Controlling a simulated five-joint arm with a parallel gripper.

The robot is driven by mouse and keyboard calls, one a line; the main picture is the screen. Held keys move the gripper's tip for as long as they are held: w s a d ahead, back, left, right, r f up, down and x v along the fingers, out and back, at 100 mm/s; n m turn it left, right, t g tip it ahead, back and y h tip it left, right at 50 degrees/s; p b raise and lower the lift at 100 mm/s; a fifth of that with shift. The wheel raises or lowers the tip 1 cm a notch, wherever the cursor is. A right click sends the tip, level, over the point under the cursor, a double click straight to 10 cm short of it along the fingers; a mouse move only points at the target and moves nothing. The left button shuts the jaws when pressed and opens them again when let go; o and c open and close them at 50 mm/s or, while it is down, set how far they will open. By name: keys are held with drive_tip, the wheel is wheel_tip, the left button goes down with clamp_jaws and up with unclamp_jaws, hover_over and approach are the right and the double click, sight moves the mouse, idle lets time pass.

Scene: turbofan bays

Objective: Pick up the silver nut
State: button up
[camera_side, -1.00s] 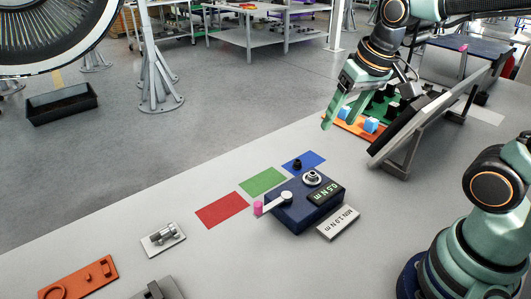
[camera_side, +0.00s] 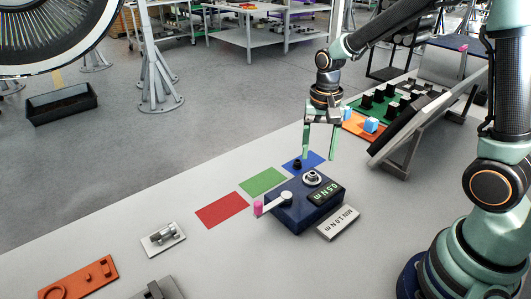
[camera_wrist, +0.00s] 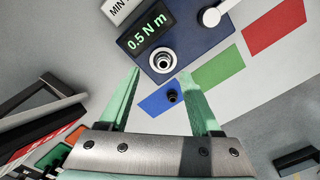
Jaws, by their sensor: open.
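A silver, ring-shaped piece that looks like the silver nut (camera_side: 312,178) sits on top of the dark blue torque box (camera_side: 292,215). It also shows in the wrist view (camera_wrist: 163,60), with a dark hole in its middle. My gripper (camera_side: 319,157) is open and empty, pointing down above the table near the box's far end. In the wrist view, the two green fingers (camera_wrist: 160,72) spread below and to either side of the silver piece, apart from it.
A small black part (camera_side: 297,164) stands on the blue mat (camera_side: 314,158). Green (camera_side: 263,182) and red (camera_side: 221,210) mats lie beside it. The box carries a lever with a pink knob (camera_side: 258,207). A tilted dark panel (camera_side: 410,130) and blue cubes (camera_side: 371,125) stand right.

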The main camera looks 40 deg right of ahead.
sight(313, 173)
drive_tip(key=shift+w+f, duration=0.25)
drive_tip(key=shift+f, duration=1.45)
drive_tip(key=shift+w+f, duration=0.2)
drive_tip(key=shift+f, duration=1.45)
clamp_jaws()
